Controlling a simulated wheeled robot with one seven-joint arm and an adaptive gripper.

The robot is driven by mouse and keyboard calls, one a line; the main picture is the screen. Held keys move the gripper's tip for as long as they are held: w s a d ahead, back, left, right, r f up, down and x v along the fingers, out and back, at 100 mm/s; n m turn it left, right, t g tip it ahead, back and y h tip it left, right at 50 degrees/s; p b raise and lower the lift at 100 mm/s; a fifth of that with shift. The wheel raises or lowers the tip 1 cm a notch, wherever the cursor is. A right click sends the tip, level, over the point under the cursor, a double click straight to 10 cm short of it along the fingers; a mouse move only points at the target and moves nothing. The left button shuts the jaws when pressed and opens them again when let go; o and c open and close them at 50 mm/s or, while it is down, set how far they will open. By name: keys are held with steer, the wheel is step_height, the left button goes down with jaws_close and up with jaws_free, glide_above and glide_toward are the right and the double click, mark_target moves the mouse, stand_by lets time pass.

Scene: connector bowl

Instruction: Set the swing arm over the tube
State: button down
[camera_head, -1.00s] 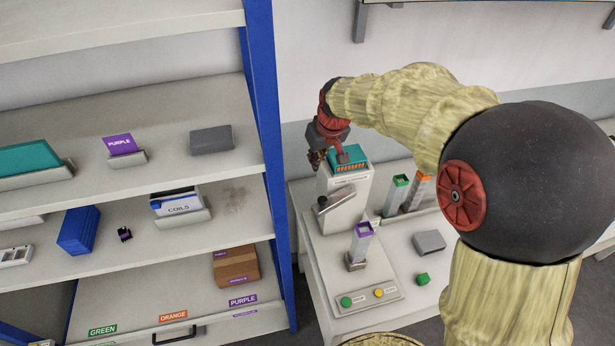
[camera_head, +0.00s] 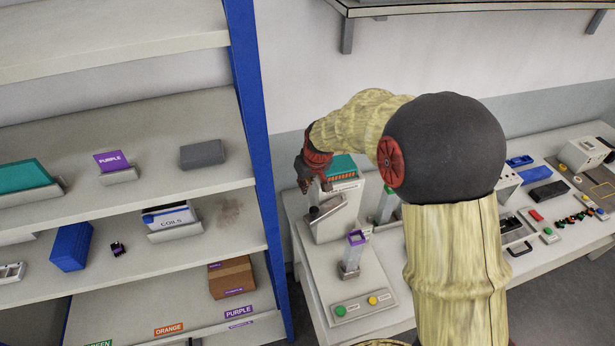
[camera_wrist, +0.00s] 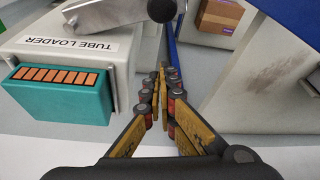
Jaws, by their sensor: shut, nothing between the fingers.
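The white tube loader (camera_head: 350,222) stands on the bench with a teal cartridge (camera_head: 342,166) on top. Its grey swing arm (camera_head: 330,207), with a dark knob, lies along the loader's near face. The swing arm also shows at the top of the wrist view (camera_wrist: 115,12), its dark knob (camera_wrist: 161,9) ahead of my fingers. My gripper (camera_wrist: 162,72) is shut and empty, beside the loader's left side, not visibly touching the knob.
A green-topped tube (camera_head: 387,206) stands right of the loader, partly behind my arm. A blue shelf post (camera_head: 254,150) rises close to the left of my gripper. More equipment sits on the bench at right.

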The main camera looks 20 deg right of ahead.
mark_target(326, 207)
steer(key=s, duration=0.2)
steer(key=s+f+p, duration=0.1)
steer(key=shift+s+d+f, duration=0.1)
steer(key=shift+s+d, duration=0.2)
steer(key=shift+s, duration=0.1)
steer(key=shift+s+d+n+b, duration=0.1)
steer(key=shift+s+n+b, duration=0.25)
steer(key=shift+b, duration=0.5)
